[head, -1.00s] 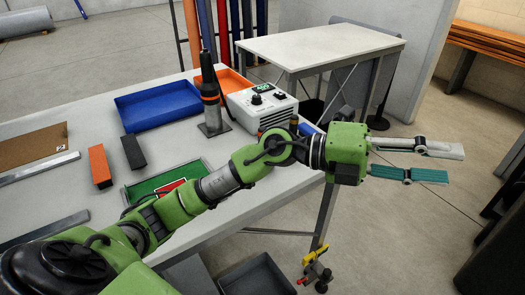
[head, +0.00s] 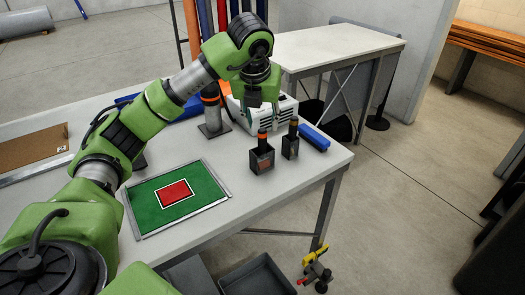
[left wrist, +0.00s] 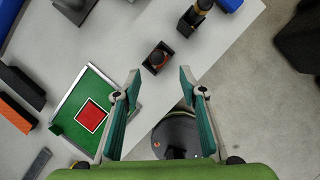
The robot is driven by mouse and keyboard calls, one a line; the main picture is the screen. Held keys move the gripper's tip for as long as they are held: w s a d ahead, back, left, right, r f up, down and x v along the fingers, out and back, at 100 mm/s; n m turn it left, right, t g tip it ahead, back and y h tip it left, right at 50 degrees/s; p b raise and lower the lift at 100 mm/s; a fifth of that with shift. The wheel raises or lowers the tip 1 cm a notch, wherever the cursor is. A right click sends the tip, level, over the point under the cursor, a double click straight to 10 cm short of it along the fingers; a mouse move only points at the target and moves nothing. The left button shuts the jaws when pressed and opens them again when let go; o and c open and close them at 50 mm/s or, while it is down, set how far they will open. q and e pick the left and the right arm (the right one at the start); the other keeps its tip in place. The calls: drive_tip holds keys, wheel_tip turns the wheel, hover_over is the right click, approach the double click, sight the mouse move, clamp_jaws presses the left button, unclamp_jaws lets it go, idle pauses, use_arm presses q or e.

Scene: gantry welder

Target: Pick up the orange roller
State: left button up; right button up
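An orange-topped dark piece, seemingly the orange roller (head: 262,138), stands upright in a small dark square holder (head: 261,161) near the table's right end. It also shows in the left wrist view, in its holder (left wrist: 158,59), just beyond and between my fingertips. My left gripper (head: 261,113) points down above the holder, apart from it. In the left wrist view its two fingers (left wrist: 159,75) are spread, with nothing between them. My right gripper is not in view.
A second dark holder (head: 290,148) with a dark-topped piece stands close to the right, beside a blue cylinder (head: 314,138). A white control box (head: 282,112) stands behind. A green tray with a red square (head: 148,212) lies front left. The table's right edge is near.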

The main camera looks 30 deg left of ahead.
sight(262, 140)
use_arm(q)
drive_tip(key=x, duration=0.4)
drive_tip(key=shift+w+a+f+p, duration=0.1)
drive_tip(key=shift+w+f+p, duration=0.05)
drive_tip(key=shift+f+p, duration=0.2)
drive_tip(key=p+x, duration=0.1)
drive_tip(key=x, duration=0.1)
drive_tip(key=p+x, duration=0.1)
drive_tip(key=x, duration=0.2)
drive_tip(key=shift+s+a, duration=0.15)
drive_tip(key=shift+s, duration=0.1)
drive_tip(key=shift+w+f, duration=0.1)
drive_tip(key=shift+f, duration=0.1)
clamp_jaws()
